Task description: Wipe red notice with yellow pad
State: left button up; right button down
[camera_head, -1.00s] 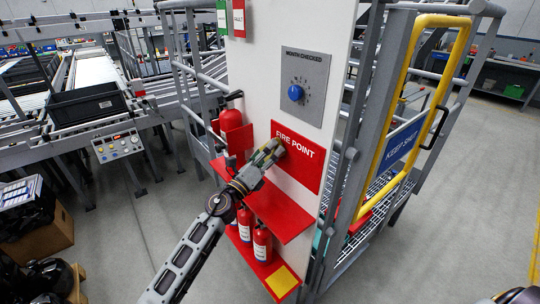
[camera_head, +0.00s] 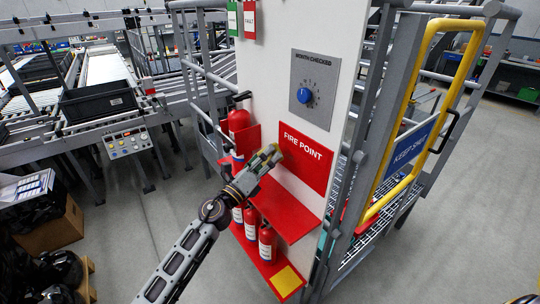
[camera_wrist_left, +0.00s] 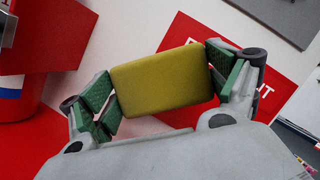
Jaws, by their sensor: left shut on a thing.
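The red notice (camera_head: 313,169), lettered FIRE POINT, is mounted on the white upright panel in the head view. Part of it also shows behind the gripper in the wrist view (camera_wrist_left: 276,97). My left gripper (camera_head: 268,158) is at the notice's left edge. It is shut on the yellow pad (camera_wrist_left: 165,82), which sits between its two green-lined fingers. The pad's broad face shows in the wrist view. In the head view the pad is small and partly hidden by the fingers, and I cannot tell if it touches the notice. My right gripper is not in view.
A red shelf (camera_head: 283,213) juts out below the notice. Red extinguishers (camera_head: 267,243) stand under it, and another (camera_head: 239,121) is left of the panel. A grey plate with a blue knob (camera_head: 304,96) is above. A yellow-railed gate (camera_head: 425,110) stands to the right.

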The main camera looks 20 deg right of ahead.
pick_arm(q)
jog(key=shift+s+a, duration=0.2)
jog(key=shift+a, duration=0.3)
jog(key=shift+s+a, duration=0.2)
jog(key=shift+a, duration=0.3)
jog(key=shift+a, duration=0.1)
jog(key=a, duration=0.1)
jog(key=s+a, duration=0.1)
jog(key=shift+a, duration=0.35)
dwell(0.6)
